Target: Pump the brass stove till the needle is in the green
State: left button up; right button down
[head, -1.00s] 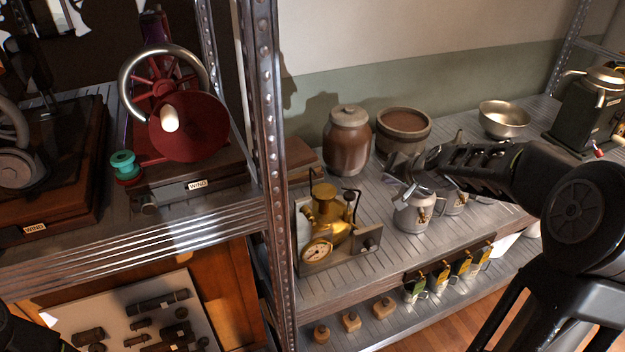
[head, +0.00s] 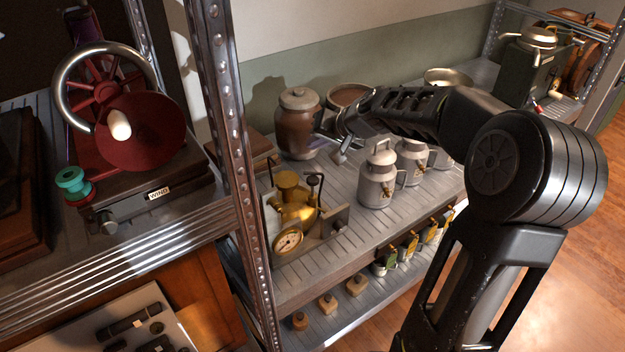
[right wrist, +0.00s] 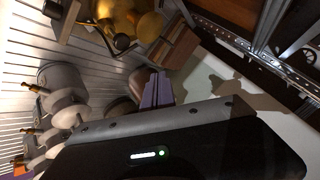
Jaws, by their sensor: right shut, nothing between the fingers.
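The brass stove (head: 290,212) stands in a metal tray on the middle shelf, right behind the metal post. Its round white gauge (head: 288,241) faces front; the needle is too small to read against any green. A thin rod with a dark knob (head: 315,179) rises at its right side. My right gripper (head: 343,150) is shut and empty, to the right of the stove and above the shelf, apart from it. In the right wrist view its fingertips (right wrist: 157,86) show below the stove (right wrist: 128,18) and its dark knob (right wrist: 121,42). My left gripper is out of view.
A brown lidded jar (head: 298,125) and an open pot (head: 352,100) stand behind. Several grey cans (head: 377,182) stand right of the stove, under my forearm. The metal post (head: 228,150) and a red wheeled machine (head: 125,125) are at left.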

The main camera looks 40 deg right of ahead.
aim_at(309, 173)
notch_tip(309, 173, down, 7)
jog(key=b, duration=0.5)
jog(key=shift+f+b, duration=0.6)
jog(key=shift+b, duration=0.1)
dwell(1.3)
jog(key=shift+f+b, duration=0.4)
jog(key=shift+b, duration=0.15)
jog(key=shift+f, duration=0.1)
